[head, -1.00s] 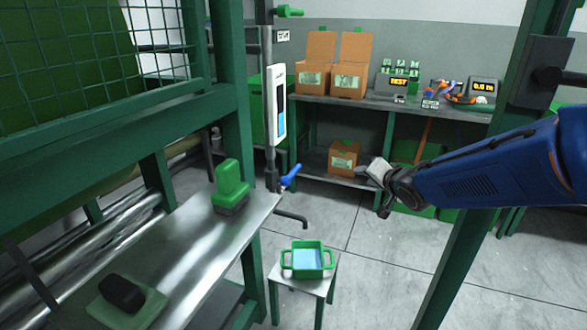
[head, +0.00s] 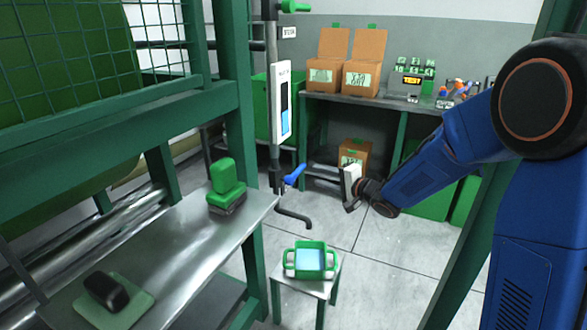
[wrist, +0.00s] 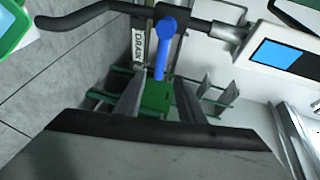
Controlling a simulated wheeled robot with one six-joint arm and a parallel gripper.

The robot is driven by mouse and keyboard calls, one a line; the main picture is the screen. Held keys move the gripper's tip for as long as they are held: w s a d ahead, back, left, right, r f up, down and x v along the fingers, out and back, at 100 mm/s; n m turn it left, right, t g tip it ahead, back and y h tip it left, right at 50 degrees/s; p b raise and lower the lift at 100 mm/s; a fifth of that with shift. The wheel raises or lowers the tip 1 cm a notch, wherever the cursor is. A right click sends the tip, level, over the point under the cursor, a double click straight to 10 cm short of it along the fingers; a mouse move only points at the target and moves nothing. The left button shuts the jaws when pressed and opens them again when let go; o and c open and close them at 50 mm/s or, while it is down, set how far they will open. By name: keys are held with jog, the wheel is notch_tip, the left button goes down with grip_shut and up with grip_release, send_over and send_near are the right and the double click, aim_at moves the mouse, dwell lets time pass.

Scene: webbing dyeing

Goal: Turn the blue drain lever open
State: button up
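The blue drain lever (head: 294,174) sits on the vertical pipe below the white level gauge, tilted up to the right in the head view. In the wrist view the blue lever (wrist: 165,45) is ahead of my gripper, beside a label reading DRAIN (wrist: 138,45). My gripper (head: 349,188) is to the right of the lever in the head view, apart from it. In the wrist view my gripper (wrist: 160,98) shows two fingers spread apart with nothing held between them.
The white gauge (head: 283,103) stands above the lever. A green tray (head: 309,259) with light blue contents sits on a small stool under the bent drain spout (head: 294,215). A metal bench (head: 165,255) lies left; a green post stands between. Cardboard boxes (head: 363,77) are on the back shelf.

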aim_at(299, 171)
jog(key=x, duration=1.5)
jog(key=shift+f, duration=0.2)
jog(key=shift+c, duration=0.6)
grip_shut()
